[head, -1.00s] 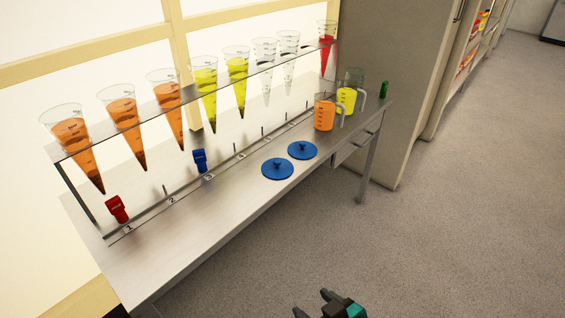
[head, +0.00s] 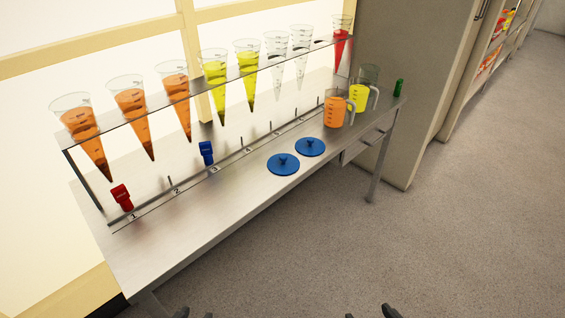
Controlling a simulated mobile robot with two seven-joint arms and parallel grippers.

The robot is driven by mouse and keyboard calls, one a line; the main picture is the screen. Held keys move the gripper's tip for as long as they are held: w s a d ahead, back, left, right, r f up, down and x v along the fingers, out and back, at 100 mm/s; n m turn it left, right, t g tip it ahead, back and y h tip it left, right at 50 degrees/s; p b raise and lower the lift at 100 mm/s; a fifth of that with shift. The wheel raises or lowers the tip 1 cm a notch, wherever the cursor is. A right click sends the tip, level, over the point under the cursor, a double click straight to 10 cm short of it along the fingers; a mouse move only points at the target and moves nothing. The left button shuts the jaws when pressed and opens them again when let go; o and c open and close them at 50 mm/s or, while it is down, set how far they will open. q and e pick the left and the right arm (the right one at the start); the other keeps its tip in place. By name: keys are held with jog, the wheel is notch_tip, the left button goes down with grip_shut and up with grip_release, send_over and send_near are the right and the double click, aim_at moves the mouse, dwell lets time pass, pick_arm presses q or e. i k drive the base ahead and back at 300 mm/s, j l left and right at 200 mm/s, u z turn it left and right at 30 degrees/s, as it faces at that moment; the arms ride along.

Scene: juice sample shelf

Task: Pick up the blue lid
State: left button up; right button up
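Two round blue lids with knobs lie side by side on the metal table's front part: the nearer lid (head: 283,165) and the farther lid (head: 310,147). They are close together, and neither is held. My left gripper (head: 195,313) shows only as two dark fingertips at the bottom edge, apart and with nothing seen between them. My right gripper (head: 370,313) shows as two separated fingertips at the bottom edge, also with nothing seen between them. Both are well below the lids in the picture, over the floor. The rest of both grippers is cut off.
The table (head: 215,215) carries a rack (head: 190,102) of several cones with coloured liquids. An orange jug (head: 334,113) and a yellow jug (head: 358,98) stand behind the lids. A red clip (head: 121,197), a blue clip (head: 206,153) and a green object (head: 398,88) also stand there.

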aim_at(284, 164)
jog(key=i+l, duration=0.15)
jog(key=l, duration=0.2)
jog(key=i+l, duration=0.35)
jog(key=l, duration=0.3)
jog(key=i+l, duration=0.15)
jog(key=l, duration=0.2)
jog(key=i+l+u, duration=0.1)
jog(key=l, duration=0.2)
jog(key=i, duration=0.05)
